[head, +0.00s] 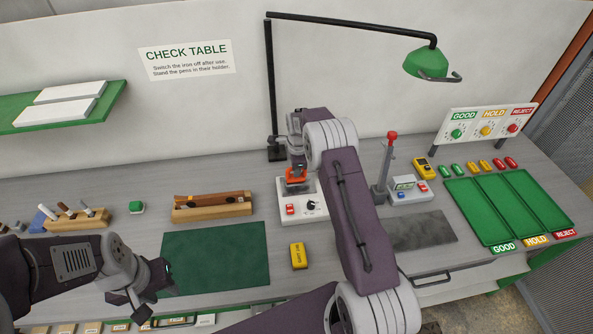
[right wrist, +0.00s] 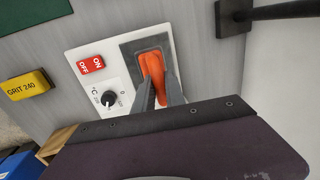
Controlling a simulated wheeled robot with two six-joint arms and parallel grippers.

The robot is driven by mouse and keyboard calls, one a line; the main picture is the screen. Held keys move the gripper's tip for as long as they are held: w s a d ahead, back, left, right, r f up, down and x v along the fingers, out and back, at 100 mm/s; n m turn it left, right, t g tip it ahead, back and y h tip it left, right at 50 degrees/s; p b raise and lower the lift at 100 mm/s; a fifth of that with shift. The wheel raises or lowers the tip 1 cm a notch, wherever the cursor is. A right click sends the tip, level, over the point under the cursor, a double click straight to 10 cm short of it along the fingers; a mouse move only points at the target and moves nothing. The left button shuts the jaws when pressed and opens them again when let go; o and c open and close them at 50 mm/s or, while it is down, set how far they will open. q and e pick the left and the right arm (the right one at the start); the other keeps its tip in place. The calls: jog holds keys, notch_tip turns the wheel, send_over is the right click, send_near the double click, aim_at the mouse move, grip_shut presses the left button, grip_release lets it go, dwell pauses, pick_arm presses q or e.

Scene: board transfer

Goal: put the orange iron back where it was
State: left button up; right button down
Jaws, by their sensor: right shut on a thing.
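The orange iron (right wrist: 152,66) is held between the fingers of my right gripper (right wrist: 158,96), over the dark grey rest area of a white station (right wrist: 80,52). Whether it touches the rest cannot be told. In the head view, the orange part (head: 297,178) shows just under my right gripper (head: 296,170), at the back of the white station (head: 292,215). The station has a red ON/OFF switch (right wrist: 91,64) and a black dial (right wrist: 109,99). My left gripper (head: 155,290) is open and empty over the front left of the table.
A dark green mat (head: 215,258) lies left of front centre. A yellow grit block (head: 298,256) stands in front of the station, a wooden holder (head: 212,208) to its left. A black lamp post (head: 271,90) rises behind. Green trays (head: 508,208) lie at right.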

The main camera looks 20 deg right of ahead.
jog(key=shift+f, duration=0.95)
pick_arm(q)
jog(key=shift+r, duration=0.5)
pick_arm(e)
jog(key=shift+w+f, duration=0.1)
jog(key=c, duration=1.8)
grip_release()
jog(key=shift+f, duration=0.15)
pick_arm(q)
jog(key=shift+f, duration=0.1)
pick_arm(e)
jog(key=o, duration=0.4)
